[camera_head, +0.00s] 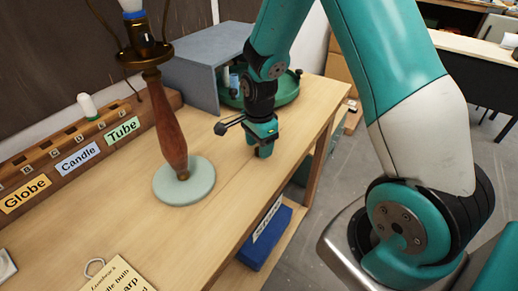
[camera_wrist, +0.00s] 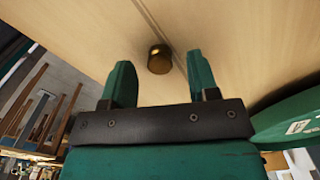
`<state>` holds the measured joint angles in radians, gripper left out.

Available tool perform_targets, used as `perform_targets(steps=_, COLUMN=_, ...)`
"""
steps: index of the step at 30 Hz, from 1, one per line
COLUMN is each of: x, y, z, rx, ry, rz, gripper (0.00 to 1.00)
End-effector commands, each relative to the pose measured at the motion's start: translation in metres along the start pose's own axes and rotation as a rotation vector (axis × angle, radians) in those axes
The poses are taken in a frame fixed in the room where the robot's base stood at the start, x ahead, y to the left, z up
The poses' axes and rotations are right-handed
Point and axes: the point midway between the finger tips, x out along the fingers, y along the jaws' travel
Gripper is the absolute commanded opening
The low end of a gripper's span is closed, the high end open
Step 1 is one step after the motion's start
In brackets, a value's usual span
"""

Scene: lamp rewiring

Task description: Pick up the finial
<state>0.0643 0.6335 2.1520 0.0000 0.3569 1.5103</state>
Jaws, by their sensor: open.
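The finial (camera_wrist: 159,60) is a small dark brass knob on the wooden bench. In the wrist view it lies between and slightly beyond the two green fingers of my gripper (camera_wrist: 160,76), with a gap on either side. My gripper (camera_head: 264,150) is open, pointing down low over the bench near its right edge in the head view. I cannot make out the finial in the head view; my gripper may hide it. Whether the fingertips reach down to its height is hard to tell.
A lamp with a turned wooden stem (camera_head: 168,125) and a pale round base (camera_head: 184,182) stands left of my gripper. Behind are a grey box (camera_head: 195,82) and a green round tray (camera_head: 287,97). A bulb rack (camera_head: 60,150) lines the wall.

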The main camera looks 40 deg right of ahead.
Motion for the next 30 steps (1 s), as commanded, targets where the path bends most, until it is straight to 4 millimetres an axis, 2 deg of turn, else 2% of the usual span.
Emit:
perform_targets(steps=3, x=0.01, y=0.0, z=0.0, rx=0.0, ry=0.0, rz=0.001, gripper=0.55)
perform_targets(steps=10, x=0.011, y=0.0, z=0.0, rx=0.0, ry=0.0, rz=-0.001, gripper=0.55)
perform_targets(steps=15, x=0.011, y=0.0, z=0.0, rx=0.0, ry=0.0, rz=-0.001, gripper=0.16)
perform_targets(steps=17, x=0.011, y=0.0, z=0.0, rx=0.0, ry=0.0, rz=-0.001, gripper=0.03)
perform_targets(steps=26, x=0.01, y=0.0, z=0.0, rx=0.0, ry=0.0, rz=-0.001, gripper=0.03)
perform_targets(steps=30, x=0.001, y=-0.001, z=0.0, rx=0.0, ry=0.0, rz=-0.004, gripper=0.03)
